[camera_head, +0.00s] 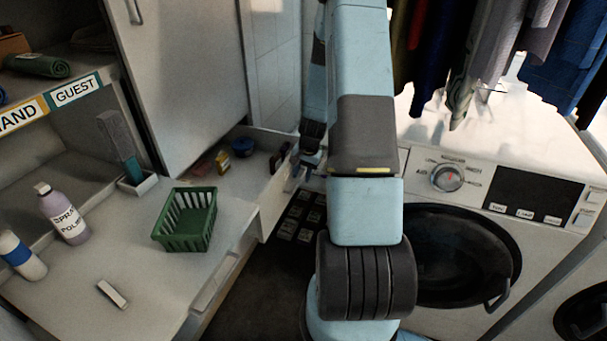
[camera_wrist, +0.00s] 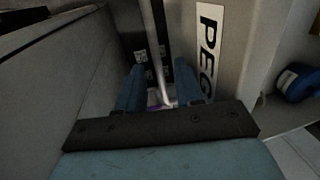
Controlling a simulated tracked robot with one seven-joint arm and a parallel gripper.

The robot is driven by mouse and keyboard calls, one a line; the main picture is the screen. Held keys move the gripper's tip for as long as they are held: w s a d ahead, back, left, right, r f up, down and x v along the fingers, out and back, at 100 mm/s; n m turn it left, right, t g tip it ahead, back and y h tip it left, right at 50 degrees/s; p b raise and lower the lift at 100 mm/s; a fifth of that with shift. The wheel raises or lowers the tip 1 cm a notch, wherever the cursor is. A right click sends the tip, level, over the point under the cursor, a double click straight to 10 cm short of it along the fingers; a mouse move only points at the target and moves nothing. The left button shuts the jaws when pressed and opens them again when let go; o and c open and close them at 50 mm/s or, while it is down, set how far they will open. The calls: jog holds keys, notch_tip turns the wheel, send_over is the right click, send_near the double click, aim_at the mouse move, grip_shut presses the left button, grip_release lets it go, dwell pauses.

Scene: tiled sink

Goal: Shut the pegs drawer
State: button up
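The pegs drawer (camera_head: 271,196) stands pulled out below the tall cabinet in the head view, with small items inside. In the wrist view its pale front (camera_wrist: 232,50) carries a label reading "PEG", cut off at the edge of view. A pale bar-shaped handle (camera_wrist: 154,50) runs along that front. My gripper (camera_wrist: 160,88) is at the drawer front, its two blue fingers apart with the bar showing between them. I cannot tell whether either finger touches the bar. In the head view my gripper (camera_head: 302,172) is small and partly hidden by my arm.
A blue tin (camera_head: 243,147) and yellow box (camera_head: 222,161) lie in the drawer. A washing machine (camera_head: 470,185) stands right, below hanging clothes (camera_head: 485,45).

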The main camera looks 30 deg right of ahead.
jog(key=shift+f, duration=0.15)
grip_shut()
dwell(0.4)
jog(key=shift+w, duration=0.1)
dwell(0.9)
jog(key=shift+d, duration=0.15)
jog(key=shift+w, duration=0.1)
